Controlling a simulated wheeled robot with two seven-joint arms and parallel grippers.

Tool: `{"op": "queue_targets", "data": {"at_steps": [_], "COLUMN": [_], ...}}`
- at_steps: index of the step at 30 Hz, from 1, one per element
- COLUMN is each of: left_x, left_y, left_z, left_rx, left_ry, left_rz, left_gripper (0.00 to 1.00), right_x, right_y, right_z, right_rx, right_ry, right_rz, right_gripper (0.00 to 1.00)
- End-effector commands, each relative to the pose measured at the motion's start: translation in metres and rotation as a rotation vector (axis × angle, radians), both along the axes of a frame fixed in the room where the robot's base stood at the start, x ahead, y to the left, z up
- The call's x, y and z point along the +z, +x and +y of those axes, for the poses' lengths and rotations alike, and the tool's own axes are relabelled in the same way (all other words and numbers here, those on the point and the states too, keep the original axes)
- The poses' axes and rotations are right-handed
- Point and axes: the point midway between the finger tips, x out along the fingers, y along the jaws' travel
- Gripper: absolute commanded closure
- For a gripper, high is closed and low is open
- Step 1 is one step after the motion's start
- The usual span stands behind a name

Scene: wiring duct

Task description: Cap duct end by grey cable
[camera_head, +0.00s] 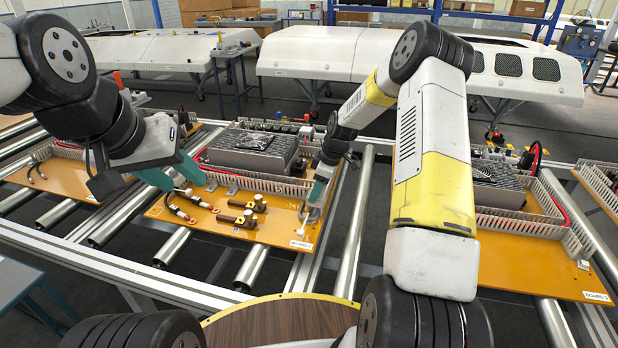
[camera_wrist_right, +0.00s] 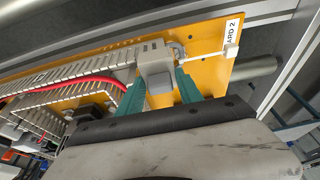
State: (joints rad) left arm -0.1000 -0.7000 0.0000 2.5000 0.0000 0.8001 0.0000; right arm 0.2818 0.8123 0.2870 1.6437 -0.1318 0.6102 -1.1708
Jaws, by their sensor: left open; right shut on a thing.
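My right gripper (camera_wrist_right: 160,88) is shut on a light grey end cap (camera_wrist_right: 155,62), with one teal finger on each side of it. The cap is at the end of the white slotted duct (camera_wrist_right: 85,72); I cannot tell whether it is fully seated. The grey cable (camera_wrist_right: 179,48) runs just beside the cap toward a small white clip (camera_wrist_right: 231,50). In the head view, my right gripper (camera_head: 317,196) is at the right front corner of the middle board (camera_head: 275,232), largely covering the cap. My left gripper (camera_head: 184,184) is open above the board's left part.
Brass-coloured fittings (camera_head: 240,214) and cable plugs (camera_head: 180,213) lie on the board's front area. A grey finned box (camera_head: 252,150) stands behind the duct. A red cable (camera_wrist_right: 95,83) runs inside the duct line. Other boards (camera_head: 530,260) lie on the rollers to both sides.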

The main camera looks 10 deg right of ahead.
Motion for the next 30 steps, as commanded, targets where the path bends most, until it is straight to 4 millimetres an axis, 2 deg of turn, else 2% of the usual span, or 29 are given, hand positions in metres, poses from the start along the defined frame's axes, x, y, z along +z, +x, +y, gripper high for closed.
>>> {"op": "queue_targets", "data": {"at_steps": [23, 24, 27, 30], "left_x": [0.000, 0.000, 0.000, 0.000], "left_y": [0.000, 0.000, 0.000, 0.000], "left_z": [0.000, 0.000, 0.000, 0.000], "left_rx": [0.000, 0.000, 0.000, 0.000], "left_ry": [0.000, 0.000, 0.000, 0.000], "left_rz": [0.000, 0.000, 0.000, 0.000], "left_gripper": [0.58, 0.58, 0.58, 0.58], "right_x": [-0.020, -0.020, -0.020, -0.020], "right_y": [0.000, 0.000, 0.000, 0.001], "right_z": [0.000, 0.000, 0.000, -0.001], "right_rx": [0.000, 0.000, 0.000, -0.002], "right_ry": [0.000, 0.000, 0.000, -0.001], "right_rz": [0.000, 0.000, -0.001, -0.001], "right_gripper": [0.95, 0.52, 0.32, 0.32]}}
